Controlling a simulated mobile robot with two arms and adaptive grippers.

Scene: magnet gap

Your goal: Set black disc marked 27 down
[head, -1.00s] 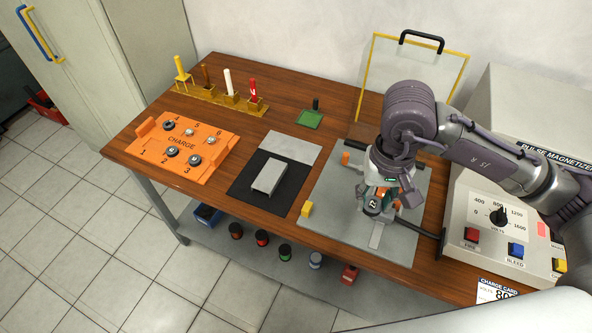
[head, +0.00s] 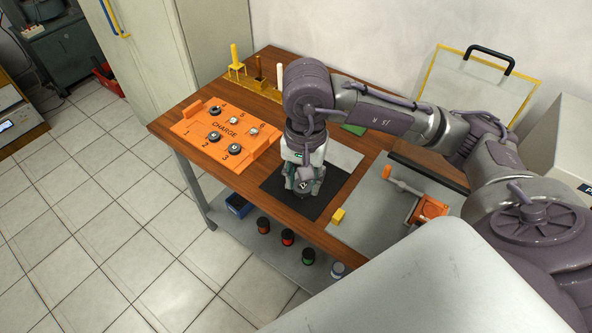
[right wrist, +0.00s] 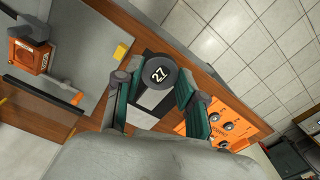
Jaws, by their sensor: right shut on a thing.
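My right gripper (head: 303,182) is shut on the black disc marked 27 (right wrist: 160,74), its white number facing the wrist camera. The disc also shows at the fingertips in the head view (head: 305,188). The gripper points down over the black mat (head: 329,199). My arm hides part of the mat and the pale block on it in the head view. In the right wrist view the disc is between the two fingers of the gripper (right wrist: 160,86), with pale and black surfaces behind it. I cannot tell the disc's exact height. My left gripper is not in view.
The orange CHARGE tray (head: 190,133) with numbered places and several discs is left of the gripper. A yellow block (head: 338,216) sits on the grey plate (head: 372,210) to the right, near an orange clamp (head: 428,209).

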